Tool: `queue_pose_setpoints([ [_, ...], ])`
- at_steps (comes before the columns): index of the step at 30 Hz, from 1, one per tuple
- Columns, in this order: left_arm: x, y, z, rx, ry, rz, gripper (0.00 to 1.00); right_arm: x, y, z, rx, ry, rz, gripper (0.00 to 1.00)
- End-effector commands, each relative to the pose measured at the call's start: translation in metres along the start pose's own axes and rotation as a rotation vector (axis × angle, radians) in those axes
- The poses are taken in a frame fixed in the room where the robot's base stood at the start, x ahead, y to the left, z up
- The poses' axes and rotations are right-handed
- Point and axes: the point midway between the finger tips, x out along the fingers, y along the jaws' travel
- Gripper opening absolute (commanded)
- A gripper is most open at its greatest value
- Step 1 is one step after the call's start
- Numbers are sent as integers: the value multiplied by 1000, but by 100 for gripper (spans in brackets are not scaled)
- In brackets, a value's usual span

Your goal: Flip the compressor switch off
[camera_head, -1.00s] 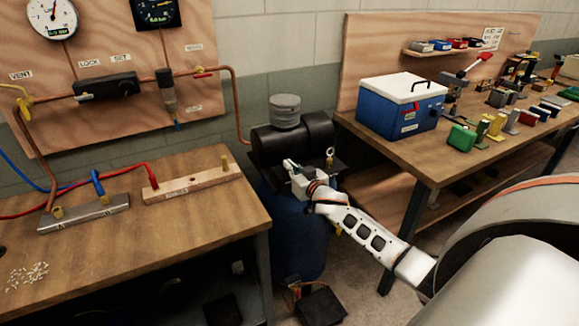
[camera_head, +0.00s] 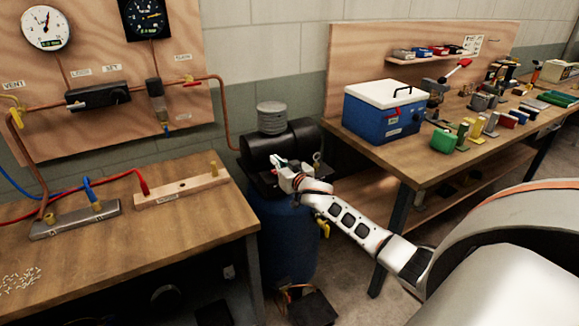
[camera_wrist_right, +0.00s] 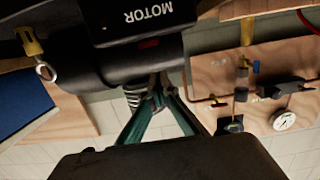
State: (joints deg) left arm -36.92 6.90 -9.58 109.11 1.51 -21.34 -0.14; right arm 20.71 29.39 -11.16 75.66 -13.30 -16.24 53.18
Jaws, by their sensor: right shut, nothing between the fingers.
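The compressor has a blue tank (camera_head: 283,245) and a black motor housing (camera_head: 292,138) on top, standing between the two benches. In the right wrist view the motor block carries a white MOTOR label (camera_wrist_right: 158,15), with a small red switch (camera_wrist_right: 149,43) beside it. My right gripper (camera_head: 277,162) is at the front of the motor housing. In the wrist view its green-sided fingers (camera_wrist_right: 158,98) meet at the tips, shut and empty, a little apart from the red switch in the picture. I cannot tell if they touch the housing. My left gripper is not in view.
A wooden bench (camera_head: 130,235) stands left, with hoses and manifolds. A right-hand bench (camera_head: 405,165) holds a blue cooler (camera_head: 382,122) and several small blocks. A yellow-handled valve (camera_head: 325,228) sticks out beside the tank. A ring-topped fitting (camera_wrist_right: 44,70) is near the motor.

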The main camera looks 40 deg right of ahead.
Motion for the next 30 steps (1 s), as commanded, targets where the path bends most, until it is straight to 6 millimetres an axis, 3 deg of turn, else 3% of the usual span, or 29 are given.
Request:
queue_pose_setpoints([
  [7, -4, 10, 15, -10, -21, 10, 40, -25, 0, -7, -2, -2, -1, 0],
  [18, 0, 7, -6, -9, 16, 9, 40, -80, 0, -22, 0, -2, 0, 0],
  [24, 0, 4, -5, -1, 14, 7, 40, -94, 1, -26, 0, -2, 1, 0],
  [30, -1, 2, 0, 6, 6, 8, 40, -96, 1, -26, -1, -2, 1, 0],
])
